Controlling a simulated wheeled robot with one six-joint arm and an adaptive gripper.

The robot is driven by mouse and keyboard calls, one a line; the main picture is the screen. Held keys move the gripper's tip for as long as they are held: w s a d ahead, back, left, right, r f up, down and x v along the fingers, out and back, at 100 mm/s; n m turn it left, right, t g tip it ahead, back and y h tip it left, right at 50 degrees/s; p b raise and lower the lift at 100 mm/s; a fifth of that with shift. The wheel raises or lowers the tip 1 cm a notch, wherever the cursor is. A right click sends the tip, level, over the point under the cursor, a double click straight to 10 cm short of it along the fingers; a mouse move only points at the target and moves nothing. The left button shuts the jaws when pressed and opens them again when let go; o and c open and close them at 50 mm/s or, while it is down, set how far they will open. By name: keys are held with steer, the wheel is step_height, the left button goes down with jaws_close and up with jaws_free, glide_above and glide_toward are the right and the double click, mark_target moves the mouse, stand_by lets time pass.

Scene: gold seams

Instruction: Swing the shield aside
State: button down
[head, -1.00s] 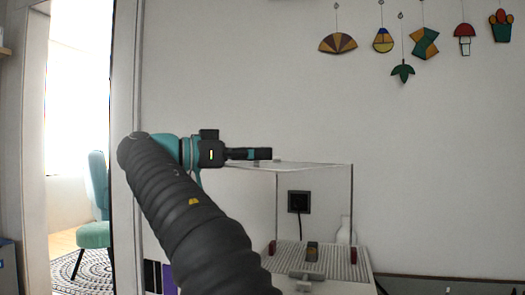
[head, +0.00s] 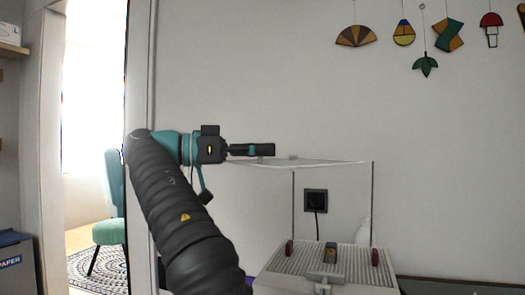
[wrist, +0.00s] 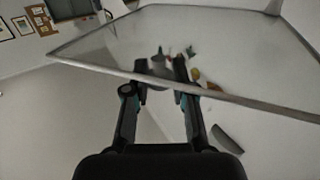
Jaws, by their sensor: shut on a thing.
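The shield (head: 325,162) is a clear flat panel with a thin pale frame, held level on thin posts above a white ribbed box in the head view. In the wrist view its grey rim (wrist: 240,97) crosses the picture at a slight slant. My gripper (head: 272,150) is at the shield's left end and shut on its edge. In the wrist view both fingers (wrist: 163,75) reach the rim. The exact contact is hard to make out there.
The white box (head: 335,279) carries dark red blocks and a small dark block (head: 330,252) below the shield. A black socket (head: 315,201) is on the wall behind. Coloured ornaments (head: 356,37) hang higher up. A doorway with a teal chair (head: 113,205) is at left.

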steer(key=c, duration=1)
jaws_free()
steer(key=shift+d, duration=0.15)
